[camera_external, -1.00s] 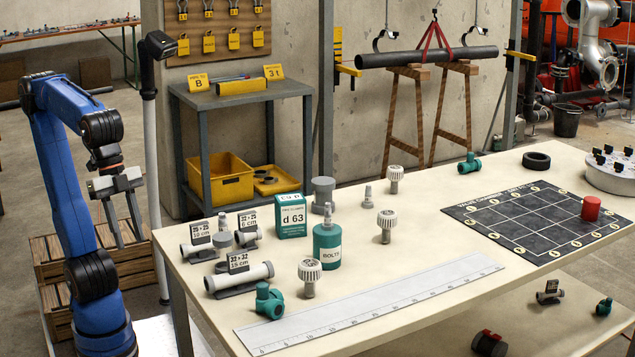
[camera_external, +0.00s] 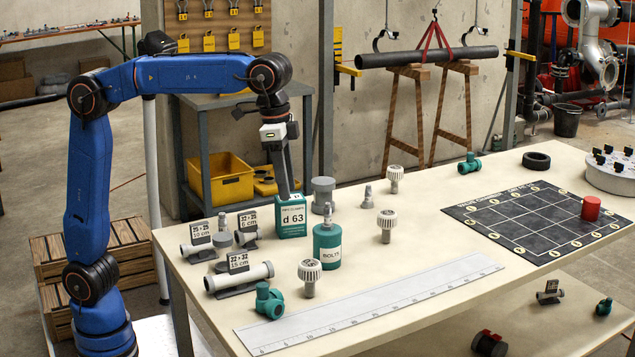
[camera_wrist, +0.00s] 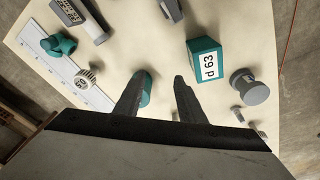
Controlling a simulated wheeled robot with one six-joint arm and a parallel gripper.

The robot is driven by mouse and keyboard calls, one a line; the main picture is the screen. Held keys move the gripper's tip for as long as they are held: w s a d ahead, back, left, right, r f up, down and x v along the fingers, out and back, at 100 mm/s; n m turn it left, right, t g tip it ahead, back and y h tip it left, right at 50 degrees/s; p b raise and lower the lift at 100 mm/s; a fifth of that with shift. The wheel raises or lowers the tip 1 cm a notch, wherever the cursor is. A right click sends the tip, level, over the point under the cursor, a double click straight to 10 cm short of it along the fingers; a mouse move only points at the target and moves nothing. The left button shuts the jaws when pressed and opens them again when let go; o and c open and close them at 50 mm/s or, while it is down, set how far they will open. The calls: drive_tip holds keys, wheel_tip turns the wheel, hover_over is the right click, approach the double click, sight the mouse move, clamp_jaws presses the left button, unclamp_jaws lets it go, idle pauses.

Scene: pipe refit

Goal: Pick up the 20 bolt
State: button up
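Several bolts with pale ribbed round heads stand on the table. One bolt (camera_external: 309,275) is near the ruler, one bolt (camera_external: 386,226) is right of the teal bolts canister, and one bolt (camera_external: 394,180) is farther back. I cannot read their size marks. The wrist view shows one ribbed bolt head (camera_wrist: 86,80) beside the ruler. My gripper (camera_external: 284,190) is by the teal d 63 box (camera_external: 291,216), apart from these bolts. In the wrist view my gripper (camera_wrist: 163,78) is open with nothing between its fingers. The teal canister (camera_external: 327,247) is partly hidden behind one finger there.
Labelled pipe pieces (camera_external: 240,277), a teal fitting (camera_external: 269,300) and a grey round-topped part (camera_external: 323,188) stand around. A long ruler (camera_external: 370,305) lies along the front edge. A black grid mat (camera_external: 535,225) with a red cylinder (camera_external: 591,207) is at right.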

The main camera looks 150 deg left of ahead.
drive_tip(key=s+a+f+n, duration=0.2)
drive_tip(key=s+a+n, duration=0.1)
drive_tip(key=a, duration=1.3)
drive_tip(key=n+g+h, duration=0.1)
drive_tip(key=n, duration=0.1)
hover_over(368, 186)
wheel_tip(368, 186, down, 3)
drive_tip(key=shift+f, duration=0.1)
drive_tip(key=shift+s+a+f, duration=0.15)
drive_tip(key=shift+f, duration=3.65)
drive_tip(key=shift+c, duration=0.2)
clamp_jaws()
